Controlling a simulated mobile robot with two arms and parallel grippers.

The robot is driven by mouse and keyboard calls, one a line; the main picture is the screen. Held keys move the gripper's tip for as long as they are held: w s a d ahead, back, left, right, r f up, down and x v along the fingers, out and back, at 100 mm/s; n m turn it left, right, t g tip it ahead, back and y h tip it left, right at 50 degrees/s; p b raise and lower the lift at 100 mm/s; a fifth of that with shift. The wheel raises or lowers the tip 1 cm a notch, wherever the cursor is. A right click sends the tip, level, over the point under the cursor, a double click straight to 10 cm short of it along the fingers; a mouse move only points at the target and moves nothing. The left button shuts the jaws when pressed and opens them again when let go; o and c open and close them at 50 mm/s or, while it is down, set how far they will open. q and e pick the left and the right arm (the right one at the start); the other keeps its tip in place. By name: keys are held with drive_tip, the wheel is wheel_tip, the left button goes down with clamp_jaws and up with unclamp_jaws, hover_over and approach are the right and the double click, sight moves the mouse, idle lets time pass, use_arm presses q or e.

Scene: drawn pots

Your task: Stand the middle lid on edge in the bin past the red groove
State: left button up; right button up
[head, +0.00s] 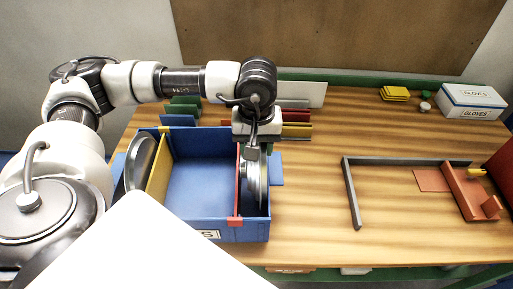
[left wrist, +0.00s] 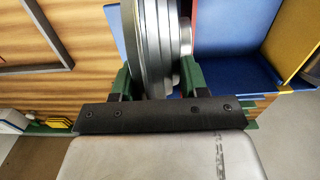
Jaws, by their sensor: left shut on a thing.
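The blue bin (head: 200,228) has a yellow divider (head: 158,170) at its left and a red divider (head: 238,180) with a red marker on the front rim, the red groove (head: 235,222). A silver lid (head: 255,182) is upright on edge in the narrow section right of the red divider. My left gripper (head: 251,145) is above this section, shut on the lid's upper edge. In the left wrist view the lid (left wrist: 153,40) sits between the green fingers (left wrist: 156,82). Whether it touches the bin floor is hidden. Another silver lid (head: 140,162) stands left of the yellow divider. My right gripper is out of view.
A grey angled rail (head: 352,195) and a red bracket (head: 465,195) lie to the right. A gloves box (head: 472,102) is at the back right. Bare table lies between bin and rail.

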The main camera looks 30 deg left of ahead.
use_arm(q)
wheel_tip(320, 180, down, 2)
drive_tip(key=shift+f, duration=0.25)
drive_tip(key=shift+f, duration=0.1)
drive_tip(key=shift+f, duration=0.1)
drive_tip(key=o, duration=1.2)
drive_tip(key=shift+o, duration=0.4)
